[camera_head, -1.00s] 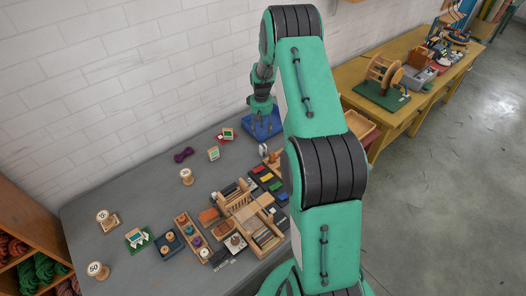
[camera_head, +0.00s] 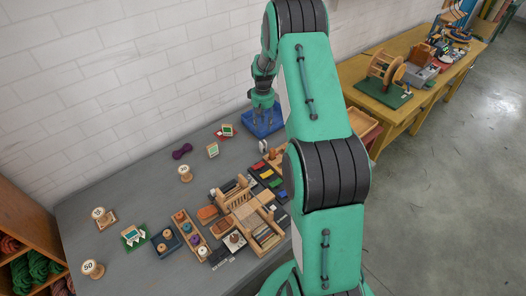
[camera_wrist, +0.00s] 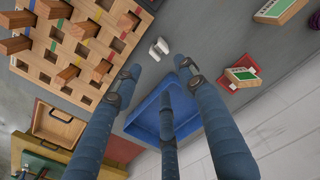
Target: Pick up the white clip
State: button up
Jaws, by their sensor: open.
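The white clip (camera_wrist: 159,48) lies on the grey tabletop in the wrist view, between the pegboard and the blue tray (camera_wrist: 148,119). In the head view a small white shape that looks like it (camera_head: 263,147) stands in front of the tray. My gripper (camera_wrist: 160,75) is open and empty, its blue-grey fingers spread. In the wrist view the clip shows just past the fingertips, apart from them. In the head view my gripper (camera_head: 263,122) hangs over the blue tray, behind the clip. No finger visibly touches the clip.
A wooden pegboard (camera_wrist: 70,42) with pegs lies close to the clip. A red piece with a green-and-white card (camera_wrist: 241,75) lies on the tray's other side. Spools (camera_head: 185,174) and wooden holders cover the front table. A white brick wall (camera_head: 110,80) stands behind.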

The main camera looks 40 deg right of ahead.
jog(key=shift+s+d+f+b, duration=0.1)
jog(key=shift+d+b, duration=0.1)
jog(key=shift+b, duration=1.05)
jog(key=shift+r, duration=0.25)
jog(key=b, duration=0.1)
send_over(264, 145)
jog(key=shift+f, duration=4.35)
jog(key=shift+f+b, duration=0.65)
jog(key=shift+f, duration=1.95)
jog(key=c, duration=0.8)
